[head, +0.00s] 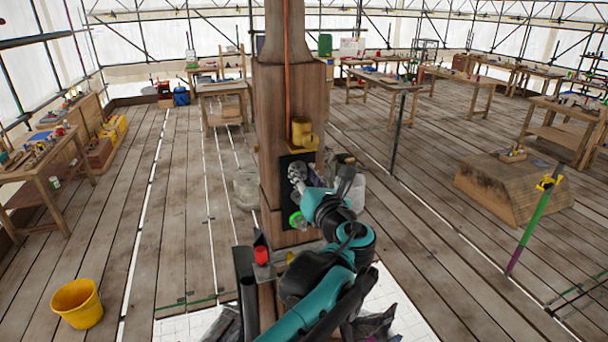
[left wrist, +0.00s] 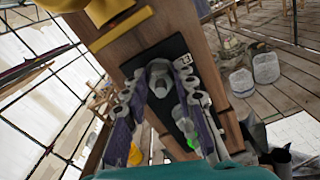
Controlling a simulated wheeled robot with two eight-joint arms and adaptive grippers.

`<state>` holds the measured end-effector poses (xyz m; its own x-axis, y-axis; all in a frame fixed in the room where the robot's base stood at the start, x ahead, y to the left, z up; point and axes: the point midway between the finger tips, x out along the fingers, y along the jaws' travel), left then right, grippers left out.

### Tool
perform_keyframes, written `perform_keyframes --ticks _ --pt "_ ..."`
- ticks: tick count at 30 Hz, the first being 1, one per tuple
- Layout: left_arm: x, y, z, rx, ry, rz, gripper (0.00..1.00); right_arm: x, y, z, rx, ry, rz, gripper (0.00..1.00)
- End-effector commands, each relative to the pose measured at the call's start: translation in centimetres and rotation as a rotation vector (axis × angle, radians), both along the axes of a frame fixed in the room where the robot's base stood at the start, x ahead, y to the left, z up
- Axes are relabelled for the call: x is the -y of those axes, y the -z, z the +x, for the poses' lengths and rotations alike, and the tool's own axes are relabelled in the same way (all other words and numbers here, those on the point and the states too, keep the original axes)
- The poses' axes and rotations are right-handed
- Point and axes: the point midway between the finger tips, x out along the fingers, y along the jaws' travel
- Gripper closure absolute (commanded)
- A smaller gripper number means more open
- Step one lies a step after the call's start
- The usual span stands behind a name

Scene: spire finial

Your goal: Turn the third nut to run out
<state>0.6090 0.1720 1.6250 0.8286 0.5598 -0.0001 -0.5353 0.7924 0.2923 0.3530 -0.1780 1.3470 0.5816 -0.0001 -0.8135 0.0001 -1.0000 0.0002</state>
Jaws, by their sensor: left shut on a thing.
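The wooden spire post (head: 285,95) stands upright in the middle of the head view. A dark plate (head: 285,165) is on its near face and also shows in the left wrist view (left wrist: 172,48). My left gripper (head: 297,174) is up against this plate. In the left wrist view its two fingers (left wrist: 160,72) close in around a small grey part at the plate. A bright green piece (head: 296,219) sits low beside the gripper. My right gripper is not in view.
A yellow container (head: 301,131) sits on a yellow ledge above the plate. A yellow bucket (head: 77,303) is on the plank floor at left. Workbenches line the sides; floor beside the post is largely open.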

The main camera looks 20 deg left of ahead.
Motion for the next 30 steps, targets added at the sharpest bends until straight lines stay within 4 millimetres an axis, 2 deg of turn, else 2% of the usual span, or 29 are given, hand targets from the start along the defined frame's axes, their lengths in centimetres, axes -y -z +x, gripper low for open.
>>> perform_keyframes --ticks 30 --pt "-0.37 0.13 -0.26 0.517 0.000 -0.766 1.00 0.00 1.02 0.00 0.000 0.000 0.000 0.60"
